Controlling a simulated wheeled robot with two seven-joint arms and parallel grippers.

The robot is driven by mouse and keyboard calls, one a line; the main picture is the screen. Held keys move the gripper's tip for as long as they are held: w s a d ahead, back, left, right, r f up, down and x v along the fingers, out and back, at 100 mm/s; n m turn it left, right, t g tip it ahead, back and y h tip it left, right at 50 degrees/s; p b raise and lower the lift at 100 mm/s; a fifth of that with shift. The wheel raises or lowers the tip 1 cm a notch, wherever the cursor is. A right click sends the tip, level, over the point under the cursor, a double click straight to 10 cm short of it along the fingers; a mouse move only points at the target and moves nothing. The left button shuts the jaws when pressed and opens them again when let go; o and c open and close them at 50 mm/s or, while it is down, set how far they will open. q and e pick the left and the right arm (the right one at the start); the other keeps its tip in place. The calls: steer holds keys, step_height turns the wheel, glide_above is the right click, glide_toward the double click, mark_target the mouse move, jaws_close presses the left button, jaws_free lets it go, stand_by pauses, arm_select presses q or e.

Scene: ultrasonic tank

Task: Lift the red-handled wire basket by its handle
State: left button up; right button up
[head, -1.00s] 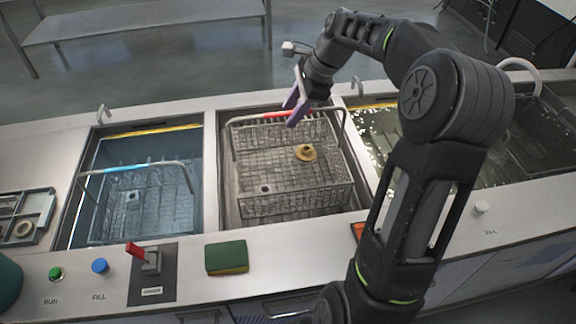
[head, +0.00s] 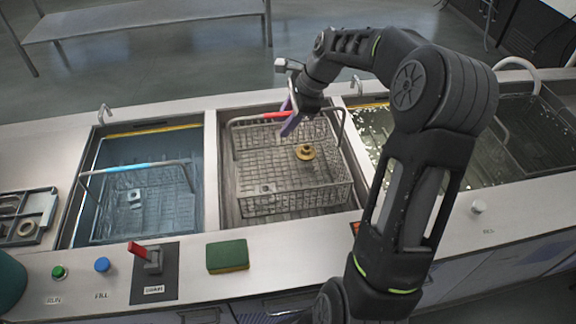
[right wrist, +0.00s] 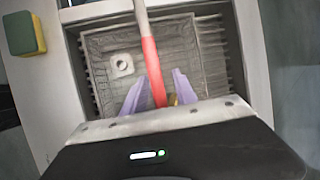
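The red-handled wire basket (head: 292,204) sits in the middle tank and holds a brass flanged part (head: 305,152) and a small nut-like piece. Its handle stands up, with a red grip (head: 277,115) on the top bar. My right gripper (head: 287,127) is at the red grip. In the right wrist view the red grip (right wrist: 153,72) runs between the two purple fingers (right wrist: 154,88), which stand apart with a gap on each side. The brass part is mostly hidden there. My left gripper is not in view.
A blue-handled basket (head: 140,212) sits in the left tank. The right tank (head: 460,165) holds liquid. A green and yellow sponge (head: 228,256), a red lever (head: 138,250) and buttons are on the front ledge. A parts tray (head: 28,218) is at far left.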

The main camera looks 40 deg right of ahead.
jaws_close()
stand_by(0.4)
step_height(320, 180, up, 10)
steer(key=shift+r+b, duration=0.15)
steer(key=shift+b, duration=0.35)
stand_by(0.3)
stand_by(0.5)
step_height(320, 180, up, 8)
steer(key=p, duration=0.6)
stand_by(0.5)
